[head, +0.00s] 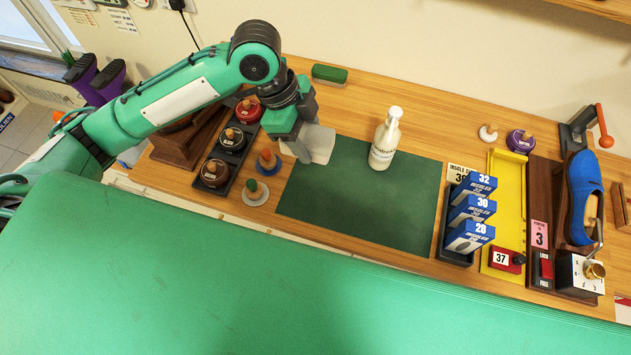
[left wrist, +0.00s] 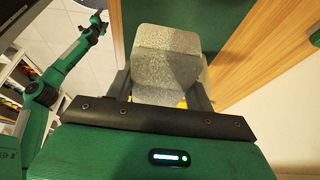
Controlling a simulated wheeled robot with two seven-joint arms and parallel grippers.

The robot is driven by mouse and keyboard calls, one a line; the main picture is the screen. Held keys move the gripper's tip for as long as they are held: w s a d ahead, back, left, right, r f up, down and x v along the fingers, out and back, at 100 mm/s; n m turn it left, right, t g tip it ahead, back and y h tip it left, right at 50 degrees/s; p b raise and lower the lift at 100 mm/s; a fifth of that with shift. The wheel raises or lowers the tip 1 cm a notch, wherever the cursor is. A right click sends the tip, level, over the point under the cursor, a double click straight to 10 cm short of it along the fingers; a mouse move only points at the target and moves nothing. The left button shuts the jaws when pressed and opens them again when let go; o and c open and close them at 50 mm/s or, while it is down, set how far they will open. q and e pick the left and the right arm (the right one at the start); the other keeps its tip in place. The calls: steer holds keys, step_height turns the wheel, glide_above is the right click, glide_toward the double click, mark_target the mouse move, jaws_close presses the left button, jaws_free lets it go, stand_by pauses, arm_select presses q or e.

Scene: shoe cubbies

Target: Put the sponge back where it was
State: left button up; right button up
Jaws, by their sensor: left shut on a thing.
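My left gripper (head: 306,148) is shut on a light grey, speckled thing (head: 320,146) that looks like the sponge. It is above the left edge of the dark green mat (head: 345,200); I cannot tell whether it touches the surface. In the left wrist view the grey thing (left wrist: 165,62) sits between the fingers, with a little yellow showing at its lower edge. A green arm, likely my right one, shows at the left of the left wrist view; its gripper is too small to read.
Left of the mat are a dark tray (head: 222,165) of round tins and a blue tin (head: 267,162). A white pump bottle (head: 385,140) stands on the mat. A green block (head: 329,73) lies at the back. Insole boxes (head: 470,215) stand right. The mat's front is clear.

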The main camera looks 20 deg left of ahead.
arm_select(q)
steer(key=p, duration=0.1)
glide_above(315, 188)
steer(key=a, duration=0.1)
steer(key=f, duration=1.2)
steer(key=shift+a+f, duration=0.2)
steer(key=shift+f, duration=0.05)
steer(key=shift+f+p, duration=0.4)
steer(key=shift+f, duration=1.5)
arm_select(e)
steer(key=shift+d+r, duration=0.2)
steer(key=shift+r, duration=0.3)
steer(key=shift+d+r, duration=0.15)
steer(key=shift+r, duration=0.35)
arm_select(q)
steer(key=shift+f, duration=0.1)
steer(key=o, duration=0.9)
arm_select(e)
steer(key=shift+a, duration=0.2)
